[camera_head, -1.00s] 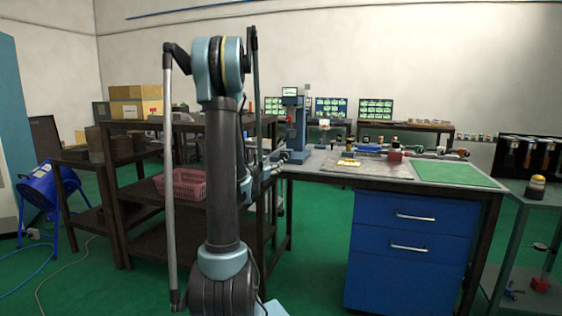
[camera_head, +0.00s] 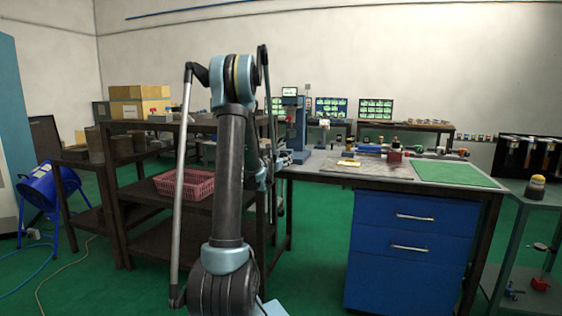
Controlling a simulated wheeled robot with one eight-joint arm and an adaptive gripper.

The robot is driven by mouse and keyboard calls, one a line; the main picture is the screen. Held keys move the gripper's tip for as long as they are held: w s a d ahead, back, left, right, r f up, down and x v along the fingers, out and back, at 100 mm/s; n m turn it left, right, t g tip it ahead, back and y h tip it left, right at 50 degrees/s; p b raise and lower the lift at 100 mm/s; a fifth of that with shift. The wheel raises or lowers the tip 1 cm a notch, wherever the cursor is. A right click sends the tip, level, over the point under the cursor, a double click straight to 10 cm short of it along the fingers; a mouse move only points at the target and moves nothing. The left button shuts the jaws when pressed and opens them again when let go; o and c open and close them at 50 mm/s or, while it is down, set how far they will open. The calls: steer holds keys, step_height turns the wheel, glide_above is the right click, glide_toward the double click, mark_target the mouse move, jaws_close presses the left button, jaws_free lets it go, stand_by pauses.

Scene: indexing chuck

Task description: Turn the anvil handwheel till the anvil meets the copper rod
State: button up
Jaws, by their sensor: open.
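A blue-grey upright machine (camera_head: 297,125) with a small display on top stands at the back left corner of the workbench. Its anvil, handwheel and any copper rod are too small or too hidden to make out. My arm rises in the foreground and reaches forward behind its elbow. My gripper (camera_head: 287,159) is small and partly hidden, close to the lower left of the machine in the picture. It is open; I cannot tell whether it touches anything.
The workbench (camera_head: 330,176) has blue drawers below and a green mat (camera_head: 455,174) at right. A red block (camera_head: 394,158), a yellow item (camera_head: 349,163) and several small tools lie along it. A dark shelf with a pink basket (camera_head: 184,184) stands left, close behind my arm.

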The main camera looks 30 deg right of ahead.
steer(key=c, duration=1.1)
steer(key=shift+o, duration=0.2)
steer(key=shift+m, duration=0.3)
steer(key=m, duration=0.4)
steer(key=shift+m+y, duration=0.3)
steer(key=m, duration=0.4)
steer(key=shift+r, duration=0.1)
steer(key=m+y, duration=0.1)
steer(key=m, duration=0.3)
steer(key=shift+s, duration=0.1)
steer(key=shift+s+d+m+t, duration=0.1)
steer(key=shift+m+t, duration=0.1)
steer(key=shift+m, duration=1.05)
steer(key=shift+s+m+t, duration=0.1)
steer(key=shift+m+t, duration=0.1)
steer(key=shift+m, duration=1.05)
steer(key=shift+w, duration=0.1)
